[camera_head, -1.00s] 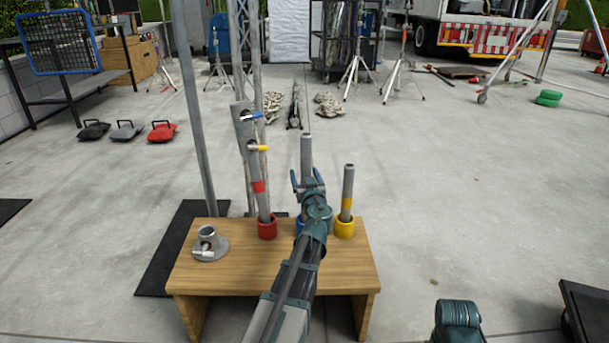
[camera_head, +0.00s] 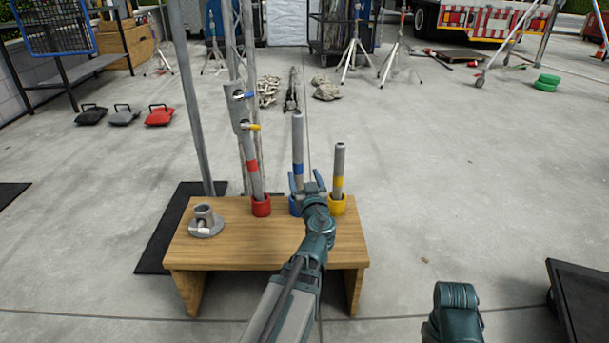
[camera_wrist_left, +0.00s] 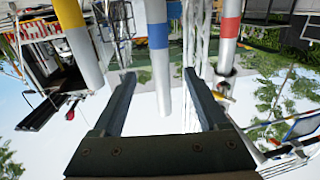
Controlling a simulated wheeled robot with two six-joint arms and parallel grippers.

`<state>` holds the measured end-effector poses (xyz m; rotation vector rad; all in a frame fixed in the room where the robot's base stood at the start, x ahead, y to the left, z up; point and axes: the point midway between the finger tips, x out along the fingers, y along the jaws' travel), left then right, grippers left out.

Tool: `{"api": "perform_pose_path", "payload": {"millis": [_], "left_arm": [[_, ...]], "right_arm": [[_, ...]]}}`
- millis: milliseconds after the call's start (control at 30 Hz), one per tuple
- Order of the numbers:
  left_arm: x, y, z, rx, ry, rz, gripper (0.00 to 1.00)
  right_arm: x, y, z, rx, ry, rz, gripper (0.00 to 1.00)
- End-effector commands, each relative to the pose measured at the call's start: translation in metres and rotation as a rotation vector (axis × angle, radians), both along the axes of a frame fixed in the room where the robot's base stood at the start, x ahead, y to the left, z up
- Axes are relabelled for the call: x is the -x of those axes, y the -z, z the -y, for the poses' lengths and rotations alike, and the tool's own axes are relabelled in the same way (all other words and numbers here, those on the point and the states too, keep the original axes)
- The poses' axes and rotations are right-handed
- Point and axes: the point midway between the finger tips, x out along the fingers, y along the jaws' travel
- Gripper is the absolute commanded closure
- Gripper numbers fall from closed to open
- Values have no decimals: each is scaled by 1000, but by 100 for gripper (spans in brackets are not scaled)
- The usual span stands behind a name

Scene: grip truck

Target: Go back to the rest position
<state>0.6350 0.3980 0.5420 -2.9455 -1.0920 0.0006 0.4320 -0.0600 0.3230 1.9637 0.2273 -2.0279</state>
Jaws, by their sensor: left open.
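My left gripper (camera_head: 306,179) is open and empty, in front of the blue-banded tube (camera_head: 298,135). That grey tube stands upright in a blue ring holder (camera_head: 294,207), which my gripper partly hides. In the left wrist view, the open gripper (camera_wrist_left: 159,76) has the blue-banded tube (camera_wrist_left: 158,35) showing between its fingers; neither finger appears to touch it. A red-banded tube (camera_head: 254,180) stands slightly tilted in a red holder (camera_head: 261,206). A yellow-banded tube (camera_head: 338,160) stands in a yellow holder (camera_head: 337,205). My right gripper is not in view.
The holders stand on a wooden bench (camera_head: 225,252). A grey flanged socket (camera_head: 205,222) sits at its left. A wider grey piece with blue and yellow levers (camera_head: 240,108) tops the red-banded tube. A metal post (camera_head: 190,100) rises behind. The floor to the right is mostly clear.

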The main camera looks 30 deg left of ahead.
Motion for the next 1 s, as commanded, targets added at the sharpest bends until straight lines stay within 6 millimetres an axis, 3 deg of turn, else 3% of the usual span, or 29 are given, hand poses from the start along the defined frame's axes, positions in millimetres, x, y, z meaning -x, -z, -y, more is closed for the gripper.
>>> {"api": "perform_pose_path", "payload": {"millis": [533,667,767,867,1000], "left_arm": [[0,-1,0,1,-1,-2,24],[3,-8,11,17,-27,-47,24],[10,-9,32,55,-69,-167,24],[26,1,69,115,-85,-381,24],[60,26,141,191,5,-767,24]], "right_arm": [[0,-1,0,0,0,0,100],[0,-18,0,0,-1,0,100],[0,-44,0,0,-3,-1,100],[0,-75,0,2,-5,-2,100],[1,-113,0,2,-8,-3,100]]}}
